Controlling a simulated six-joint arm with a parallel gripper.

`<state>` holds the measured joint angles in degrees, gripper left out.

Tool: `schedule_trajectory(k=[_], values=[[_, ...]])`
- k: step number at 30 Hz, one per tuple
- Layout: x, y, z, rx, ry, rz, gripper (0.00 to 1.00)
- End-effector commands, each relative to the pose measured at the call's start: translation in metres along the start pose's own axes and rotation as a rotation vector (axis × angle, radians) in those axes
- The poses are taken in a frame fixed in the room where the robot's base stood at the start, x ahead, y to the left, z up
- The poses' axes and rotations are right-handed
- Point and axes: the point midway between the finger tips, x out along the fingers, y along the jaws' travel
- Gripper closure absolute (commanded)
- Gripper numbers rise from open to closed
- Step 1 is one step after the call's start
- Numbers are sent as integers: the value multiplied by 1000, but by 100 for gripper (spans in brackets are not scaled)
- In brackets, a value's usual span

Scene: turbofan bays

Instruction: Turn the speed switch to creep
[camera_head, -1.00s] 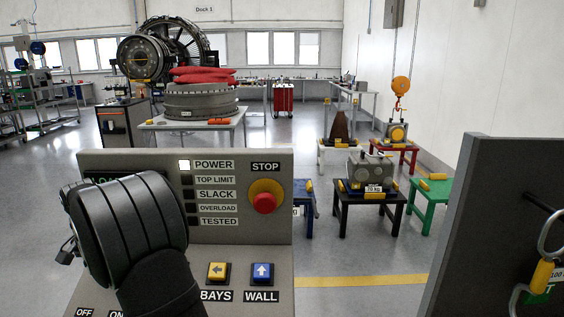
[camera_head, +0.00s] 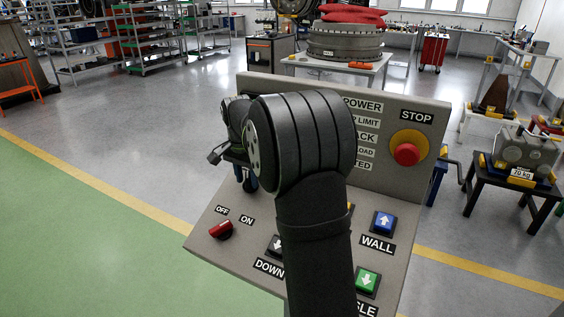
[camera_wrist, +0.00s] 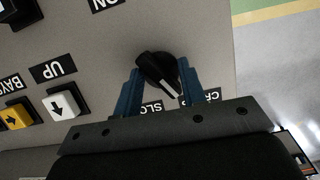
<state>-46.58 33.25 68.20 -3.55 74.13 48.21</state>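The speed switch (camera_wrist: 160,72) is a black round knob with a raised bar and a white pointer line. In the wrist view the pointer aims down and right, between a partly covered "SLO…" label (camera_wrist: 152,107) and another partly covered label (camera_wrist: 200,97). My gripper (camera_wrist: 159,78) has one blue finger on each side of the knob. The fingers look apart, with gaps beside the raised bar; firm contact is not visible. In the head view, my gripper (camera_head: 247,180) is mostly hidden by my arm, and the switch is hidden.
The grey control panel (camera_head: 205,255) carries a red OFF/ON switch (camera_head: 220,229), a blue WALL button (camera_head: 383,222), a green button (camera_head: 367,281) and a red STOP button (camera_head: 405,154). In the wrist view, a white arrow button (camera_wrist: 64,104) and a yellow button (camera_wrist: 15,116) lie left.

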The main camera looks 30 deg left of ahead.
Motion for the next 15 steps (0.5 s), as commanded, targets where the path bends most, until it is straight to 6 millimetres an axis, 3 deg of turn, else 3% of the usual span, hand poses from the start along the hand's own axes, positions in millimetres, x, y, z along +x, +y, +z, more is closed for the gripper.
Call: schedule_trajectory(k=[6, 9, 12, 15], values=[[-87, -6, 32, -312, 188, 32, 64], [-121, -4, 45, -435, 265, 59, 64], [-142, -2, 52, -513, 316, 80, 64], [-149, 0, 54, -546, 337, 90, 64]])
